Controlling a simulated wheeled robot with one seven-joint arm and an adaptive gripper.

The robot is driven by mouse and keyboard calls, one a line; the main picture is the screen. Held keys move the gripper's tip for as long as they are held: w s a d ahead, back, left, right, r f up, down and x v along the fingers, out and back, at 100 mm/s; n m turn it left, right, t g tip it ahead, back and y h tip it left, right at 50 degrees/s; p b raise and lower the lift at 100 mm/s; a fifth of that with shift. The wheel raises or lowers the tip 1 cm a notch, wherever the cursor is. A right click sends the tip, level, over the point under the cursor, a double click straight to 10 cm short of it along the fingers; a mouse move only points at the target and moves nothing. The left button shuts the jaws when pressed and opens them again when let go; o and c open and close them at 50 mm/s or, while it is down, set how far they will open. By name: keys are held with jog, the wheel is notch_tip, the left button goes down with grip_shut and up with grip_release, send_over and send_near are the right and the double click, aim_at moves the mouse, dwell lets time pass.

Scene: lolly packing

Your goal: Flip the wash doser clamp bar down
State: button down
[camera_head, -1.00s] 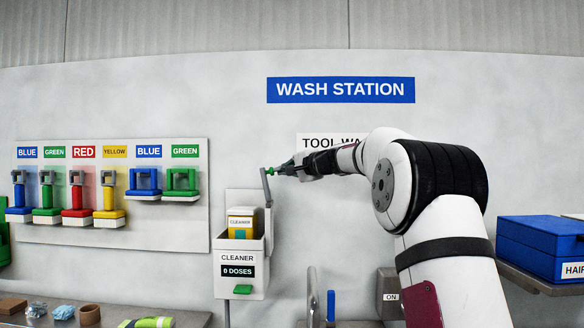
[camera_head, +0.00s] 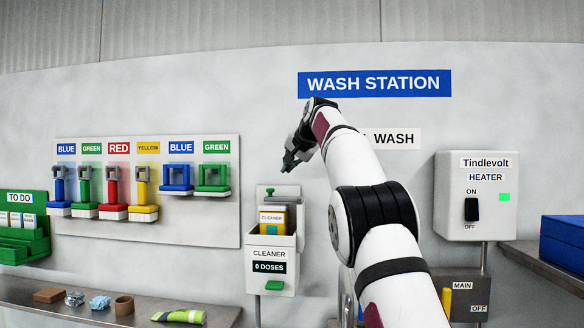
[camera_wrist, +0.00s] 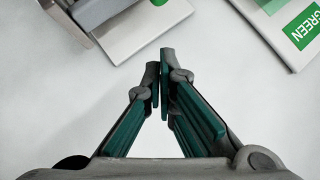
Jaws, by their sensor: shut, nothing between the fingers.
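The wash doser (camera_head: 270,284) is a white wall box labelled CLEANER and 0 DOSES, with a green tab below. A yellow and white cleaner carton (camera_head: 272,219) stands in its open top. The clamp bar (camera_head: 284,196), with a green grip, appears to lie across above the carton; its exact angle is hard to tell. My gripper (camera_head: 288,166) is shut and empty, above and right of the doser, apart from it. In the wrist view my gripper's fingertips (camera_wrist: 165,65) meet over bare wall, and part of the doser (camera_wrist: 140,30) shows at upper left.
A rack panel (camera_head: 140,225) with several coloured holders hangs left of the doser. The heater box (camera_head: 478,195) is on the wall to the right. A shelf (camera_head: 100,312) with small items runs below left.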

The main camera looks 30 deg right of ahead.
aim_at(272, 192)
jog(key=shift+w+a+f+b, duration=0.25)
jog(key=shift+w+a+f, duration=0.15)
jog(key=shift+a, duration=0.2)
jog(key=shift+w+a+f+b, duration=0.3)
jog(key=shift+w+a, duration=0.1)
jog(key=shift+a, duration=0.2)
jog(key=shift+w+a+f+b, duration=0.4)
jog(key=shift+a+f, duration=0.15)
jog(key=shift+f, duration=0.1)
jog(key=shift+w+a+f+b, duration=0.25)
jog(key=shift+w+a+f, duration=0.1)
jog(key=shift+a+f, duration=0.25)
jog(key=d+v, duration=0.1)
jog(key=v, duration=1)
jog(key=shift+s+a+r, duration=0.2)
jog(key=shift+s+a, duration=0.2)
jog(key=shift+a, duration=0.1)
